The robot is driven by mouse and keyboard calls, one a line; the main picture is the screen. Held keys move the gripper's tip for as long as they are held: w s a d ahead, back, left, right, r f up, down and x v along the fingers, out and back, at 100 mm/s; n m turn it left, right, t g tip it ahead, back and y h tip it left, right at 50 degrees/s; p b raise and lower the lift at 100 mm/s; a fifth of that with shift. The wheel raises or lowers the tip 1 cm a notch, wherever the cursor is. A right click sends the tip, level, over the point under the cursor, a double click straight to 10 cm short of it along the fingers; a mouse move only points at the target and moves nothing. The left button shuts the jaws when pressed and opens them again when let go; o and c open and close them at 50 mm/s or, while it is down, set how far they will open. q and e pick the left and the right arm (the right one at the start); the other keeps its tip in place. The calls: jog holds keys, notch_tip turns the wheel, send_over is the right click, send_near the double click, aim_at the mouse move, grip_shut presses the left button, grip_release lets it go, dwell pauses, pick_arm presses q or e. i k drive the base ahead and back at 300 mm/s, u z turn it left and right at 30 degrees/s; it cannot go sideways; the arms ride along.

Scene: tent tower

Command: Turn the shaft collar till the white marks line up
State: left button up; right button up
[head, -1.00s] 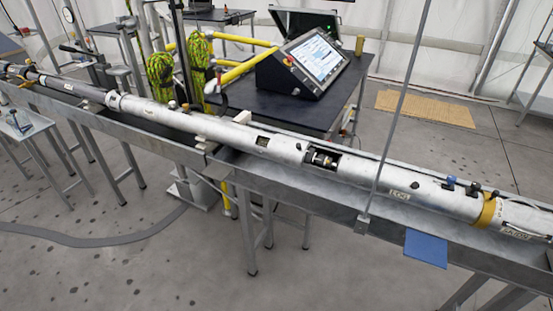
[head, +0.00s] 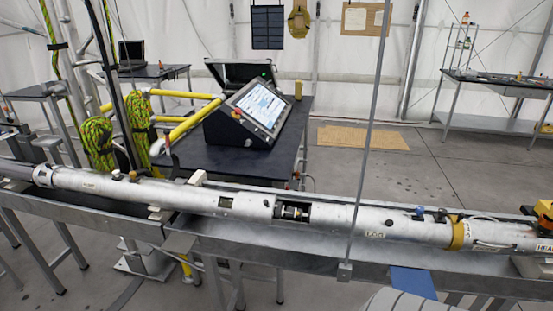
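A long silver tube (head: 380,219) lies in a metal trough across the view. A rectangular window in it shows a shaft with metal and dark ring-like parts (head: 292,212). The shaft collar may be among these, but it is too small to tell apart. I cannot make out any white marks on it. A smaller opening (head: 225,203) sits left of the window. A tan band (head: 458,234) wraps the tube at the right. Neither of my grippers is in view.
A thin grey upright rod (head: 368,140) stands in front of the tube. A console with a lit screen (head: 257,108) is on a dark table behind. A blue flap (head: 411,282) hangs at the trough's front. A yellow-orange device (head: 543,212) is at the right edge.

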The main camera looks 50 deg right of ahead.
aim_at(293, 213)
jog(key=i, duration=2.45)
jog(key=z, duration=2.7)
